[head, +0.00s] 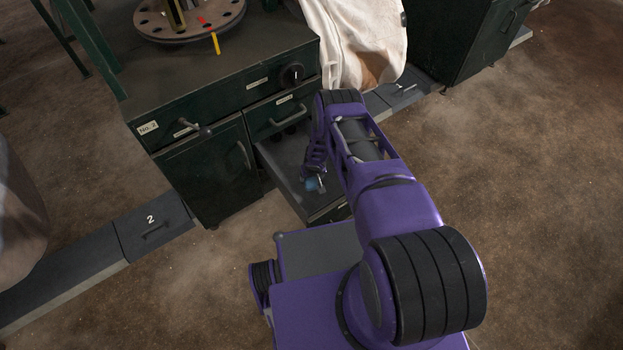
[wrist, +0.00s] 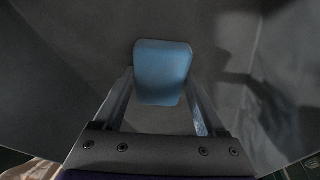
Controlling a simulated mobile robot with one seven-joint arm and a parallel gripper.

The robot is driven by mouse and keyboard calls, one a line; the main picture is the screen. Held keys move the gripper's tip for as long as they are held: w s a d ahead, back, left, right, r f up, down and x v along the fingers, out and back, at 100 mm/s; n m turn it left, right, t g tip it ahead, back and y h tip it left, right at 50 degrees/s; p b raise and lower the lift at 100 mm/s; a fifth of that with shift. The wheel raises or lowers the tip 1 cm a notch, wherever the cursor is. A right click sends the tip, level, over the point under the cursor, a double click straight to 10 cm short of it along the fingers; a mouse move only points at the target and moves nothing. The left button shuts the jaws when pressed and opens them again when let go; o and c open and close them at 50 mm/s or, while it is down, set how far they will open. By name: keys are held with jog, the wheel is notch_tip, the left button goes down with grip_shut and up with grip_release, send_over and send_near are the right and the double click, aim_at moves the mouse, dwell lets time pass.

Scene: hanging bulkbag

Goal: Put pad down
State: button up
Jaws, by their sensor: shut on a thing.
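The pad (wrist: 162,72) is a blue block with rounded corners, held between the two fingers of my gripper (wrist: 160,100) in the wrist view. In the head view the pad shows as a small blue patch (head: 315,184) at the tip of my gripper (head: 318,178). My gripper is over an open grey drawer (head: 285,170) of the dark green cabinet. In the wrist view the grey drawer floor (wrist: 100,40) lies behind the pad. I cannot tell whether the pad touches it.
The cabinet (head: 215,175) has a round turntable (head: 190,18) on top and a knob (head: 291,75) on its front. A white bulk bag (head: 350,35) hangs behind my arm. A grey floor channel with a cover marked 2 (head: 150,222) runs at left. Open floor lies at right.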

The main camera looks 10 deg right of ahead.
jog(key=shift+f, duration=0.1)
jog(key=o, duration=1.3)
jog(key=p+v, duration=0.6)
jog(key=v, duration=0.6)
